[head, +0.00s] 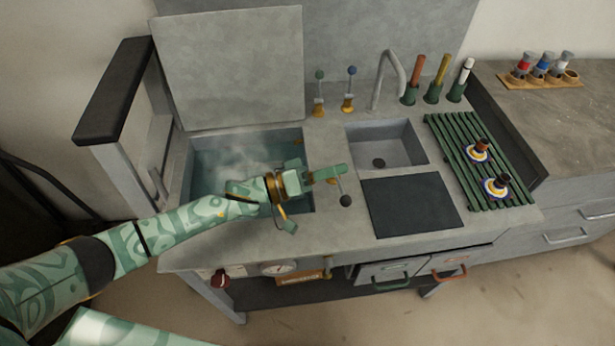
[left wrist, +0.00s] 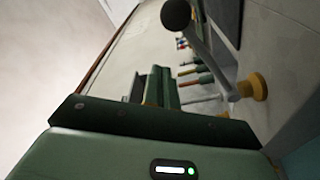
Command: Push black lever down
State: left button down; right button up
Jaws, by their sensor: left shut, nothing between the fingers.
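The black lever is a grey rod with a round black knob (head: 345,200), between the water basin and the dark plate. In the left wrist view its black knob (left wrist: 175,14) is at the top, and its rod runs to a yellow pivot (left wrist: 254,87). My left gripper (head: 338,172) is shut and empty, with its fingers just behind the knob and close to the rod. In the left wrist view the green fingers (left wrist: 160,88) appear apart from the knob. Whether they touch the rod is unclear. My right gripper is not in view.
A water-filled basin (head: 203,160) lies under my left forearm, with a raised lid (head: 232,65) behind. A small sink (head: 405,157), dark plate (head: 410,205) and green slatted rack (head: 455,147) are to the right. Two small levers (head: 319,90) and a tap (head: 390,72) stand behind.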

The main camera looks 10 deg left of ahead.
pick_arm(q)
jog(key=s+f, duration=0.2)
jog(key=shift+s+d, duration=0.3)
jog(key=shift+d, duration=0.1)
jog(key=shift+s+f+b, duration=0.1)
jog(key=shift+s+b, duration=0.2)
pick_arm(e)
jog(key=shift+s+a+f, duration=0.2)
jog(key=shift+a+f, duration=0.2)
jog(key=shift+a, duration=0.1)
